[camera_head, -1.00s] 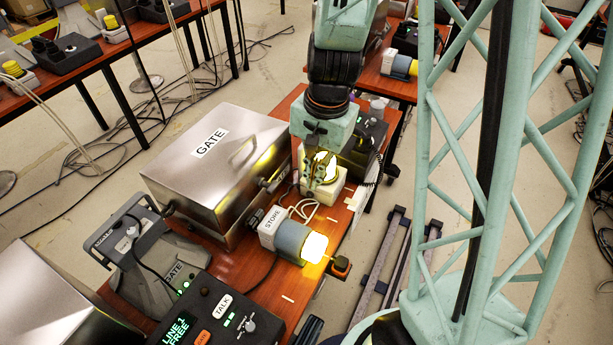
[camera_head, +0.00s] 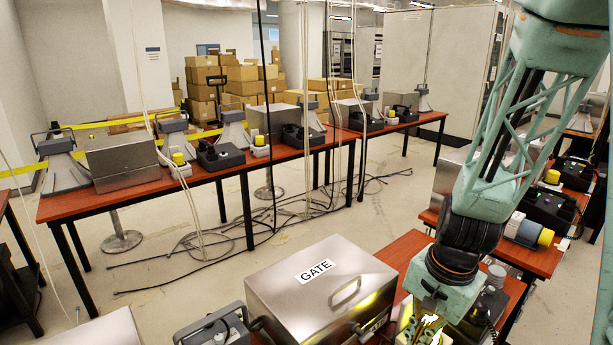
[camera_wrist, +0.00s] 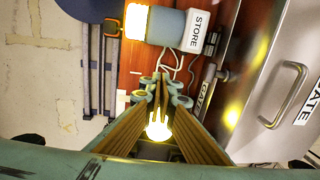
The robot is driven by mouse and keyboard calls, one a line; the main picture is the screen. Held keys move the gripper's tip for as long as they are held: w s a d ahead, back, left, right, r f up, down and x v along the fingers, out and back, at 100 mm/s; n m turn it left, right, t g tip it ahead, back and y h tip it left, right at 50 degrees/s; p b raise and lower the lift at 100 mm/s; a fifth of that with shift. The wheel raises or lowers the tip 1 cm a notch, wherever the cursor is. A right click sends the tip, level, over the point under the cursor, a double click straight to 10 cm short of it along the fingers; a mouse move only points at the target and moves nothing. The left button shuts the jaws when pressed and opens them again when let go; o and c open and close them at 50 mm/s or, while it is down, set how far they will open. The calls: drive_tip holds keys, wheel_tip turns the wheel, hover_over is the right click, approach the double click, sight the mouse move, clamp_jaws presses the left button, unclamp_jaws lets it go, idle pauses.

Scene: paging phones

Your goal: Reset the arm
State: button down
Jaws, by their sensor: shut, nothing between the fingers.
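My gripper (camera_wrist: 161,85) is shut and empty in the wrist view, with its fingertips together above the table. It also shows at the bottom edge of the head view (camera_head: 420,330), right of the metal box labelled GATE (camera_head: 318,285). A glowing lamp (camera_wrist: 158,128) shows between my finger links; whether they touch it I cannot tell. The lit STORE beacon (camera_wrist: 168,24) lies beyond my fingertips in the wrist view. The GATE box (camera_wrist: 285,60) is to the right there.
A long red-topped table (camera_head: 110,198) with phones, horns and boxes runs across the back. Loose cables (camera_head: 200,235) cross the floor. Another table with equipment (camera_head: 540,262) stands at the right. Open floor (camera_head: 170,290) lies left of the GATE box.

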drive_tip(key=s+a+r+n+t, duration=0.1)
drive_tip(key=s+a+r+n, duration=0.1)
drive_tip(key=s+r, duration=0.35)
drive_tip(key=s+a+r+n, duration=0.1)
drive_tip(key=s+r+n, duration=0.15)
drive_tip(key=r, duration=0.65)
drive_tip(key=s+a+r+n+t, duration=0.1)
drive_tip(key=s+a+r+n, duration=0.15)
drive_tip(key=r, duration=0.55)
drive_tip(key=s+r+n+t, duration=0.1)
drive_tip(key=s+r+n, duration=0.2)
drive_tip(key=s+r, duration=0.3)
drive_tip(key=shift+s+d+r+h, duration=0.25)
drive_tip(key=shift+s+d+h, duration=0.05)
drive_tip(key=shift+s, duration=2)
